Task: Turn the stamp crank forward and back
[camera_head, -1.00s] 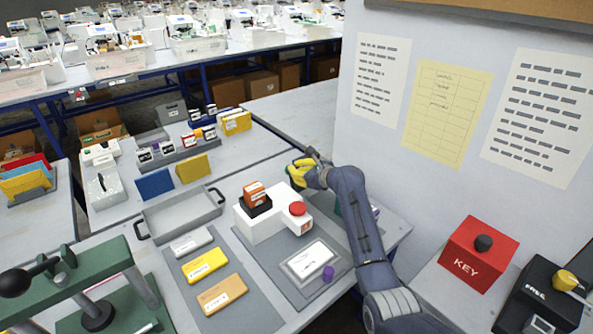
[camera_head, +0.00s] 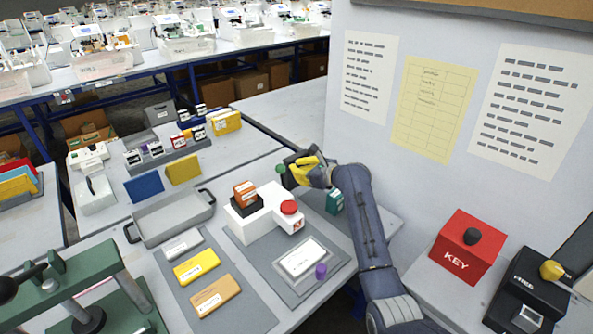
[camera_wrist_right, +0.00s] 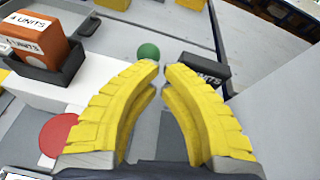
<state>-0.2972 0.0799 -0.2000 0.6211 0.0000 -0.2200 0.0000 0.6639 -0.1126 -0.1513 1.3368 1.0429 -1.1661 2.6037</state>
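A white stamp machine (camera_head: 262,222) stands on a grey mat. It carries an orange stamp block (camera_head: 245,192) in a dark holder and a red round button (camera_head: 289,207). A green ball knob (camera_head: 281,169) shows behind the machine, at my right gripper (camera_head: 293,172). In the wrist view the green knob (camera_wrist_right: 148,51) lies just beyond the left fingertip, not between the yellow fingers; contact cannot be told. My right gripper (camera_wrist_right: 162,68) is open with a narrow gap at the tips, and nothing shows between them. The crank's arm is hidden. My left gripper is not in view.
A dark box (camera_wrist_right: 203,70) lies behind the right finger. A teal box (camera_head: 335,202) stands beside my right forearm. A white pad (camera_head: 302,257) and purple cap (camera_head: 321,271) lie in front. A grey tray (camera_head: 172,219) is left, a red KEY box (camera_head: 467,247) right.

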